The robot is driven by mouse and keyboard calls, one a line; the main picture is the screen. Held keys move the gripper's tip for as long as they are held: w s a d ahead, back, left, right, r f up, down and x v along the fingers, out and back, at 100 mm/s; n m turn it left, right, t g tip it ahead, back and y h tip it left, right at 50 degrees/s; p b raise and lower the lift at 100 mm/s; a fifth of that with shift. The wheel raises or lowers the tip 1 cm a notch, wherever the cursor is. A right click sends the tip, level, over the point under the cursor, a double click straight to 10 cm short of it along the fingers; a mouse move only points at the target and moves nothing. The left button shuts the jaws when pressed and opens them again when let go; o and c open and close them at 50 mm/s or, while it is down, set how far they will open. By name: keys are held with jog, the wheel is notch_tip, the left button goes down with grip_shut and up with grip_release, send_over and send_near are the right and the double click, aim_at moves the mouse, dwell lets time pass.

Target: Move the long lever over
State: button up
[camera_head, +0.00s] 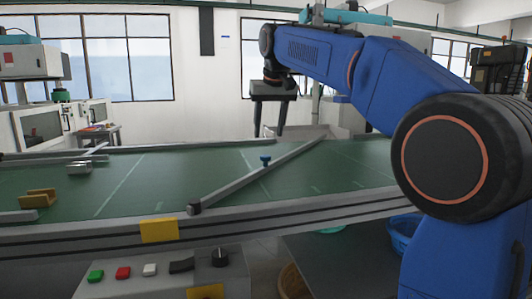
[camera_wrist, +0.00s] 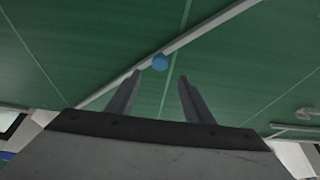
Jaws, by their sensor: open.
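The long lever (camera_head: 232,183) is a grey bar lying diagonally across the green conveyor belt, with a dark pivot end at the near edge. A blue knob (camera_head: 265,160) stands up from it partway along. In the wrist view the lever (camera_wrist: 205,29) runs diagonally, and the blue knob (camera_wrist: 159,62) sits just beyond my fingertips, between them and nearer the left one. My gripper (camera_head: 268,119) hangs above the belt, over the knob in the head view. It also shows in the wrist view (camera_wrist: 158,80), open with its two fingers apart and nothing between them.
The green belt (camera_head: 130,190) has a metal front rail (camera_head: 300,213). A yellow bracket-like part (camera_head: 38,198) and a small metal block (camera_head: 79,168) lie on its left. A control panel with buttons (camera_head: 150,269) stands below. A blue basket (camera_head: 403,235) is at lower right.

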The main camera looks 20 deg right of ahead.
aim_at(269, 156)
jog(key=x, duration=0.9)
jog(key=shift+f, duration=0.1)
jog(key=shift+c, duration=0.6)
grip_shut()
jog(key=shift+s+d, duration=0.35)
jog(key=shift+d, duration=0.05)
jog(key=s+d+m, duration=0.1)
jog(key=s+d, duration=0.1)
jog(key=s, duration=0.1)
jog(key=s+d+m+h, duration=0.1)
jog(key=s+d+m, duration=0.1)
jog(key=s, duration=0.1)
jog(key=s+d+m, duration=0.1)
jog(key=s, duration=0.2)
jog(key=shift+s+d+h, duration=0.25)
jog(key=shift+d+h, duration=0.15)
jog(key=s+m, duration=0.1)
jog(key=s, duration=0.2)
jog(key=s+d+m+h, duration=0.1)
jog(key=s+m, duration=0.1)
jog(key=s, duration=0.2)
jog(key=s+d+m+g, duration=0.1)
jog(key=s, duration=0.3)
jog(key=shift+d+m, duration=0.1)
jog(key=shift+m, duration=0.2)
jog(key=shift+s+m, duration=0.3)
jog(key=shift+s, duration=0.45)
jog(key=shift+f, duration=0.1)
